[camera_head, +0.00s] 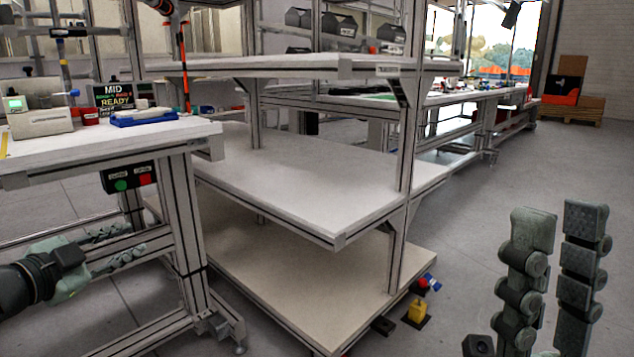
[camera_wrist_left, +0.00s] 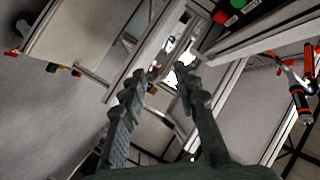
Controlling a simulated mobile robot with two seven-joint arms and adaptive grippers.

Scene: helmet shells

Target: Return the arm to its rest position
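My left gripper (camera_head: 133,243) comes in from the left in the head view, below the left workbench's top and beside its frame. In the left wrist view its two fingers (camera_wrist_left: 160,80) stand apart with nothing between them. My right gripper (camera_head: 560,225) is at the lower right of the head view, fingers pointing up over the floor. Its fingers are apart and no object shows between them. No helmet shell can be made out in either view.
The left workbench (camera_head: 60,165) holds a device, a display and a blue tray, with a green-and-red button box (camera_head: 130,178) under its edge. An empty-shelved rack (camera_head: 300,180) fills the middle. A yellow item (camera_head: 417,310) is near its foot. Floor (camera_head: 480,215) right of the rack is clear.

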